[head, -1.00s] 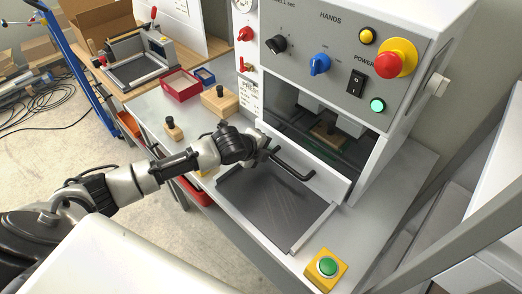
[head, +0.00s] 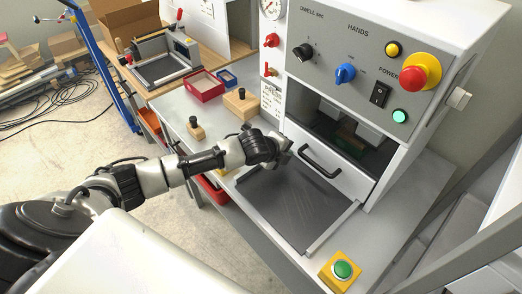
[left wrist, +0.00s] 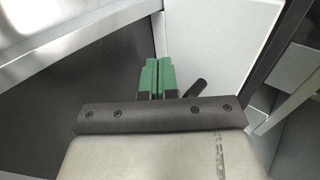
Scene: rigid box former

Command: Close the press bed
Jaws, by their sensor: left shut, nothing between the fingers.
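The press (head: 395,45) stands at the right with its front window open. Its bed has a white front panel (head: 345,182) with a black bar handle (head: 320,160), standing at the lower edge of the window. My left gripper (head: 286,150) is shut and empty, just left of the handle and close to the panel. In the left wrist view, its green fingertips (left wrist: 158,76) are together against the white panel's backdrop, with one handle end (left wrist: 195,89) beside them. Contact cannot be told. My right gripper is not in view.
A dark plate with pale rails (head: 295,205) lies clear in front of the panel. A yellow box with a green button (head: 342,270) is at the front. Wooden blocks (head: 241,104) and a red tray (head: 204,87) stand at the left on the bench.

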